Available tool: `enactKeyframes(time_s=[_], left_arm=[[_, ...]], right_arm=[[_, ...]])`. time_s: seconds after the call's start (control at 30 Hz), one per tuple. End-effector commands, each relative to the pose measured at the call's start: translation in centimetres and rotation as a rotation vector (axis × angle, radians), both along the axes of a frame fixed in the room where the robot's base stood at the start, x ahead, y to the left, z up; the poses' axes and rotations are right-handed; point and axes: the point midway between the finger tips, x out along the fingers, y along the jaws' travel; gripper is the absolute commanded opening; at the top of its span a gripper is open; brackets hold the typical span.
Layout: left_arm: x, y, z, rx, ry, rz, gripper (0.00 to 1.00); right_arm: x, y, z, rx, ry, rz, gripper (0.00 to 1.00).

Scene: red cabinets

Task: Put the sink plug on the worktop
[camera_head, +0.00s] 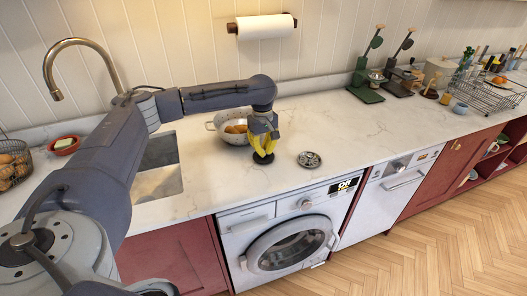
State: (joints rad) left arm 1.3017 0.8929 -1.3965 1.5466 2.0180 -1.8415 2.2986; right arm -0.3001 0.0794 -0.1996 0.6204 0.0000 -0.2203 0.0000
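The sink plug (263,159) is a small black disc at the worktop (350,138), left of a round metal drain piece (309,159). My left gripper (263,152) points down over the plug. Its yellow fingers come together at the plug's top and look shut on it. The plug is on or just above the worktop; I cannot tell which. The fingers hide the plug's upper part. The sink (158,182) is to the left, partly hidden by my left arm. My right gripper is not in view.
A metal colander (229,126) with food in it stands close behind my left gripper. A tap (82,42) rises over the sink. A washing machine (292,243) is under the front edge. Green and black stands (366,82) are farther right. The worktop right of the drain piece is clear.

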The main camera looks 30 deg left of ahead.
Motion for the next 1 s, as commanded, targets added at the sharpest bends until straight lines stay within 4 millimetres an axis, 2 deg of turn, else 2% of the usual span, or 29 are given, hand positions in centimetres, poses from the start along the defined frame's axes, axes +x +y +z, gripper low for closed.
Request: enactKeyframes(time_s=[0.43, 0.67, 1.0], left_arm=[[0.01, -0.01, -0.73, 0.000, -0.001, -0.001, 0.00], [0.00, -0.02, -0.71, 0.000, -0.001, -0.001, 0.27], [0.08, 0.00, -0.15, -0.001, -0.003, -0.001, 0.27]], right_arm=[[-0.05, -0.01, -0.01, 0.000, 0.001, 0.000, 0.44], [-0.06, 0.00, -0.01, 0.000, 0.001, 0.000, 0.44], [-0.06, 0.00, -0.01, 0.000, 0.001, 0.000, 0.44]])
